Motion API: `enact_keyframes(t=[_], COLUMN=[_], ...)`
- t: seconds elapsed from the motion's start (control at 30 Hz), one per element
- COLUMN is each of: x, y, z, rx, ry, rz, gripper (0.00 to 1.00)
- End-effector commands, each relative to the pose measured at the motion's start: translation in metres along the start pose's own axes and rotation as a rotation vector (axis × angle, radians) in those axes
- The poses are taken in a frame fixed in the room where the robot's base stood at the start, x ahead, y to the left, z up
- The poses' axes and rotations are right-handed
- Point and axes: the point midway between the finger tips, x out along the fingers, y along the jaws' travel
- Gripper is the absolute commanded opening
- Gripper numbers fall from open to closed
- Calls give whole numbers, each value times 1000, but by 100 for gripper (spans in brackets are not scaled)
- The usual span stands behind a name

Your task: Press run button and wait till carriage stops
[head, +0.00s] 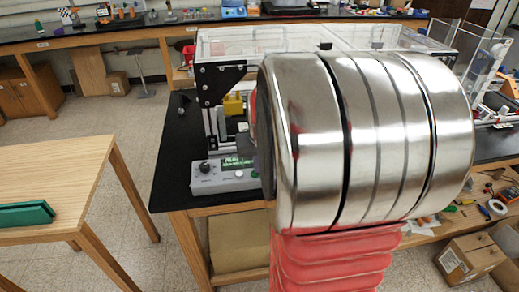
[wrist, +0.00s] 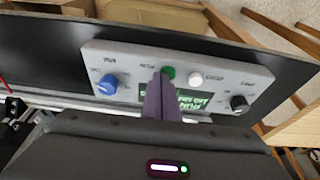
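The grey control box (head: 225,176) stands on the black bench top at its near left corner. In the wrist view, the control box (wrist: 125,58) shows a blue knob (wrist: 106,84), a green button (wrist: 169,72), a white button (wrist: 195,78), a black knob (wrist: 239,103) and a lit green display. The labels are too blurred to read surely. My gripper (wrist: 160,78) has its purple fingers together, with tips at the green button's edge; I cannot tell whether they touch it. The fingers partly cover the display. A yellow block (head: 233,104), possibly the carriage, sits in the frame behind the box.
My arm blocks much of the head view's middle and right. A clear-topped frame (head: 250,40) stands on the black bench (head: 172,150). A wooden table (head: 50,170) with a green object (head: 25,214) is at left. Open floor lies between them.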

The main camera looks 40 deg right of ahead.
Motion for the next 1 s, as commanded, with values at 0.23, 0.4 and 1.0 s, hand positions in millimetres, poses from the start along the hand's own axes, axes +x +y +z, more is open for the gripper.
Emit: enact_keyframes(t=[0.23,0.4,1.0], x=[-26,-56,-137], y=[-1,0,0], z=[-5,-10,-12], rx=[-2,-1,-2], ry=[-1,9,8], rz=[-1,0,-1], gripper=[0,0,0])
